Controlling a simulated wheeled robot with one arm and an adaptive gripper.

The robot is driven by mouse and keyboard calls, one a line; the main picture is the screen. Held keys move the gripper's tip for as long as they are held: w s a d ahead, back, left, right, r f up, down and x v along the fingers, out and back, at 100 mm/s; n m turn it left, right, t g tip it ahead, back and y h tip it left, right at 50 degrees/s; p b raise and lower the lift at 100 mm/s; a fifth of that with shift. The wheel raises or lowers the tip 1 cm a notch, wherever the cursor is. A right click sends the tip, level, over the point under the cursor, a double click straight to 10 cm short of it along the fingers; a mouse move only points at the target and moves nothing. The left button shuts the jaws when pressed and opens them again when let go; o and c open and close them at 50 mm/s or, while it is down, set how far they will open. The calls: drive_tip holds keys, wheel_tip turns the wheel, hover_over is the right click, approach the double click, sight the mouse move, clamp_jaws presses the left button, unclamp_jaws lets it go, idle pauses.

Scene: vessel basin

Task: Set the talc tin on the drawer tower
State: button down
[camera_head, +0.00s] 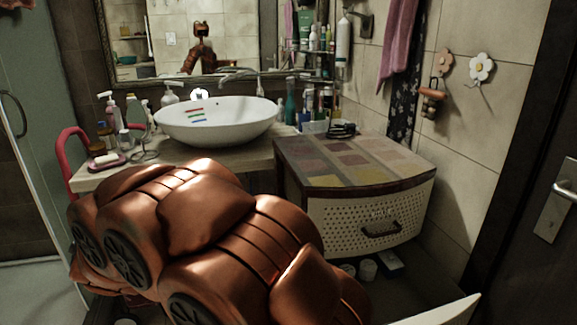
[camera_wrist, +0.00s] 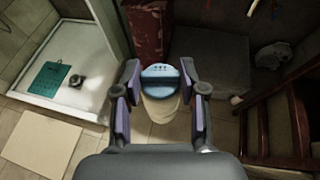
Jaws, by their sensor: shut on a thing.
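In the wrist view my gripper (camera_wrist: 160,72) is shut on the talc tin (camera_wrist: 160,106), a pale cream container with a blue lid. The tin sits between the two fingers, with floor tiles visible beyond it. The drawer tower (camera_head: 352,218) stands right of the basin in the head view. It has a perforated cream front with a dark handle, and a patchwork top in muted colours. Its lower part is hidden or in shadow. My gripper and the tin do not show in the head view, where my copper-coloured arm fills the lower left and middle.
Dark cables (camera_head: 342,130) lie by the tower top's back edge; most of the top is bare. A white basin (camera_head: 217,122) and several bottles crowd the counter. A pink towel (camera_head: 397,45) hangs behind. The wrist view shows a shower tray (camera_wrist: 40,98) at left.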

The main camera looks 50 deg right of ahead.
drive_tip(key=s+d+r+m+g+h+p, duration=0.45)
drive_tip(key=d+r, duration=0.35)
drive_tip(key=d, duration=0.5)
drive_tip(key=s+d+r+m+g+h+p, duration=0.3)
drive_tip(key=s+d+r+m+h+p, duration=0.15)
drive_tip(key=d+r, duration=0.65)
drive_tip(key=s+d+r+m+g+y+p, duration=0.1)
drive_tip(key=s+d+r+m+g+p, duration=0.2)
drive_tip(key=s, duration=0.6)
drive_tip(key=s+d+r+m+g+p, duration=0.1)
drive_tip(key=s+d+m+g+p, duration=0.3)
drive_tip(key=s, duration=0.5)
drive_tip(key=s+d+r+m+g+y+p, duration=0.1)
drive_tip(key=s+d+r+m+g+p, duration=0.25)
drive_tip(key=s+m+g, duration=0.35)
drive_tip(key=w+d+f+n+t+p, duration=0.1)
drive_tip(key=w+d+f+p, duration=0.3)
drive_tip(key=w+d, duration=0.5)
drive_tip(key=shift+w+d+f+n, duration=0.2)
drive_tip(key=shift+d+f+n, duration=0.7)
drive_tip(key=shift+d, duration=0.8)
drive_tip(key=shift+f+t, duration=0.25)
